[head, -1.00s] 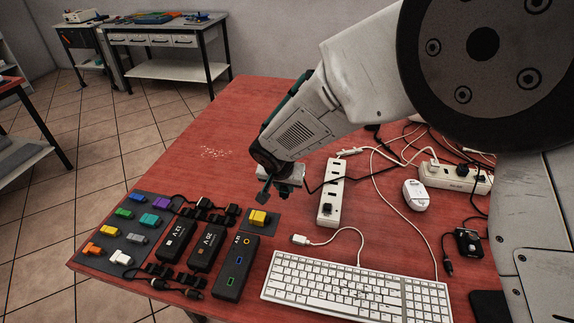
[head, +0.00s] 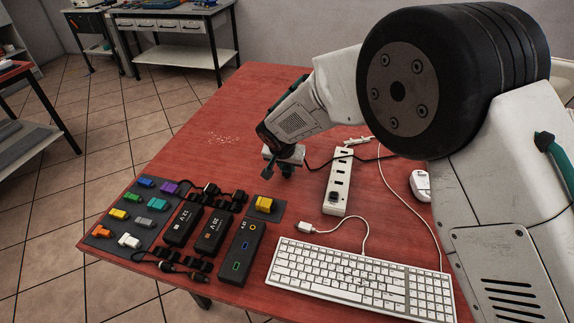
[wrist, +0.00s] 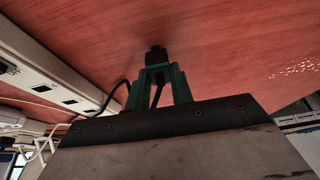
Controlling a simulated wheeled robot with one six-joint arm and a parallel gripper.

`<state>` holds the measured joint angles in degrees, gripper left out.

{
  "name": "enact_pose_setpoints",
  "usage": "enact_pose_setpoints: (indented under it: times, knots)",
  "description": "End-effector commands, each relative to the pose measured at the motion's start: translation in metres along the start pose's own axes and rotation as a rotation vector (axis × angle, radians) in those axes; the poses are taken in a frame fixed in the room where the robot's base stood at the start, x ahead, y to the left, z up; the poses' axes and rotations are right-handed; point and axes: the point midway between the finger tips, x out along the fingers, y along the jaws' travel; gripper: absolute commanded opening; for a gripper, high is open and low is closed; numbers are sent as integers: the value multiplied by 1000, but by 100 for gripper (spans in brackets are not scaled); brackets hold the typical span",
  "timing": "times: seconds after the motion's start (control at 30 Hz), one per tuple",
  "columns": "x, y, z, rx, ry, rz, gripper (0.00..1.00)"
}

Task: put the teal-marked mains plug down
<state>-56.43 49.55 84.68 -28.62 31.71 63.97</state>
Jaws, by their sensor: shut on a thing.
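My gripper (head: 277,172) is over the red table, left of the white power strip. It also shows in the wrist view (wrist: 158,82), where its teal fingers are shut on a black mains plug (wrist: 156,54). The plug points away from my gripper toward the table top. A black cable runs from it between the fingers and off to the left. I cannot make out a teal mark on the plug apart from the teal fingers. Whether the plug touches the table is unclear.
The white power strip (head: 337,185) has a black plug in its near end. A yellow block (head: 264,204), adapters (head: 213,232), a grey mat (head: 110,240) with coloured connectors and a keyboard (head: 360,280) lie nearer. Bare red table (head: 215,115) lies beyond my gripper and to its left.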

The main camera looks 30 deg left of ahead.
Motion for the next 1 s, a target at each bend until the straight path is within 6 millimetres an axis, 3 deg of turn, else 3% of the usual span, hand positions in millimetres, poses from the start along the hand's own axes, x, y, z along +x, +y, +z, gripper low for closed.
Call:
enact_pose_setpoints:
  times: [0.1,0.13,0.2,0.57,1.0]
  knots:
    - [3,0,2,0,-1,1,0]
    - [3,0,1,0,0,1,31]
    - [3,0,1,0,0,0,45]
    - [-4,0,0,1,1,-1,45]
    - [-90,0,0,0,2,-1,45]
